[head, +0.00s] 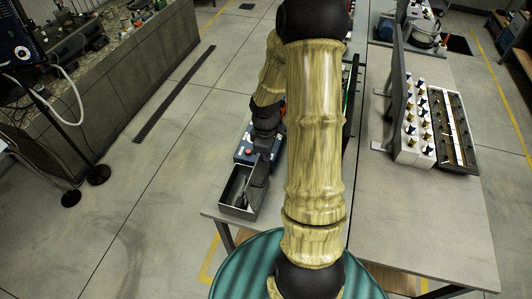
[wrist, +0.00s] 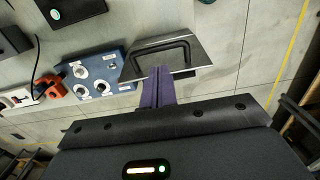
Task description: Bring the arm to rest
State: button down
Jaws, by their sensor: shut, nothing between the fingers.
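My arm (head: 315,130) reaches up and over the pale grey table in the head view, bent, with its far end coming down on the left side of the table. My gripper (wrist: 160,72) shows in the wrist view as two purple fingers pressed together, with nothing between them. The fingertips overlap the view of a grey plate with a black handle (wrist: 158,48); I cannot tell whether they touch it. In the head view the fingers are not clearly visible near the open grey metal box (head: 228,203).
A blue box with white knobs (wrist: 94,78) and an orange part (wrist: 45,88) lie left in the wrist view. The table (head: 420,225) has clear room at front right. A knobbed panel (head: 412,135) stands behind. Bare floor (head: 150,200) lies left.

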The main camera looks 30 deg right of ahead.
jog(key=shift+d+r, duration=0.1)
jog(key=shift+r, duration=0.4)
jog(key=shift+w, duration=0.15)
jog(key=s+a+f+m+t+b, duration=0.2)
jog(key=s+a+m+b, duration=0.6)
jog(key=a+b, duration=0.5)
jog(key=shift+s+a+f+m+t+b, duration=0.15)
jog(key=shift+s+a+m+t+b, duration=0.25)
jog(key=shift+b, duration=0.65)
jog(key=c, duration=2.1)
grip_release()
